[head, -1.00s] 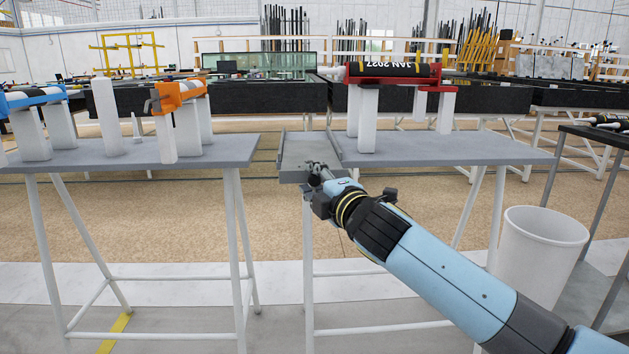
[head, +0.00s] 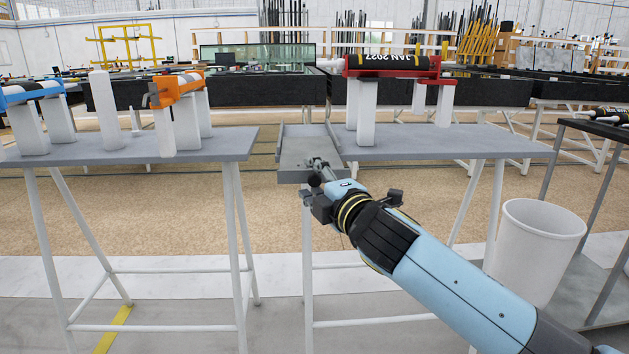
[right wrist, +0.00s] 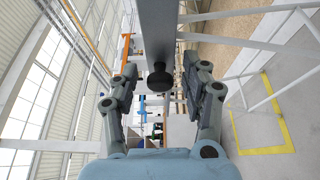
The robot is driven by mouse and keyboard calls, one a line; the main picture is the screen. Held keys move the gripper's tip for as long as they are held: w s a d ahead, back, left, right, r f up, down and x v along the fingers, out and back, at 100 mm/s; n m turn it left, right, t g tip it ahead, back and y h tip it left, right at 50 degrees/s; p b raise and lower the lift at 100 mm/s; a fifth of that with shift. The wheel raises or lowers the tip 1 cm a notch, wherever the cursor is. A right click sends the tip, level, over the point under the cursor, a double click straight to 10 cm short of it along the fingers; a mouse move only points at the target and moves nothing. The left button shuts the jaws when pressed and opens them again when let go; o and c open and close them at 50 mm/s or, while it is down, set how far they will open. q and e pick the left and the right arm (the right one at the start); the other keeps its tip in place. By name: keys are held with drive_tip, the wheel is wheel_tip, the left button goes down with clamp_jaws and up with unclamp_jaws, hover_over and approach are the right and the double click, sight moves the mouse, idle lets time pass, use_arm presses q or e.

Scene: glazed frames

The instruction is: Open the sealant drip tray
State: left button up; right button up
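The drip tray (head: 295,152) is a shallow grey tray with low side walls, at the left end of the right-hand table. Its front reaches past the table's front edge towards me. In the right wrist view the grey tray (right wrist: 157,30) comes in from the top, with a round dark knob (right wrist: 160,80) at its end. My right gripper (head: 318,168) is at the tray's front. In the right wrist view its two fingers (right wrist: 160,88) are spread, one on each side of the knob, with gaps showing. My left gripper is not in view.
The right table (head: 430,146) carries a red-holdered sealant tube (head: 385,66) on white posts. The left table (head: 80,153) holds orange (head: 178,86) and blue (head: 30,92) holders. A gap separates the tables. A white bin (head: 538,245) stands at the right.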

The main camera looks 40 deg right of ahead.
drive_tip(key=s+a, duration=0.2)
drive_tip(key=s, duration=1)
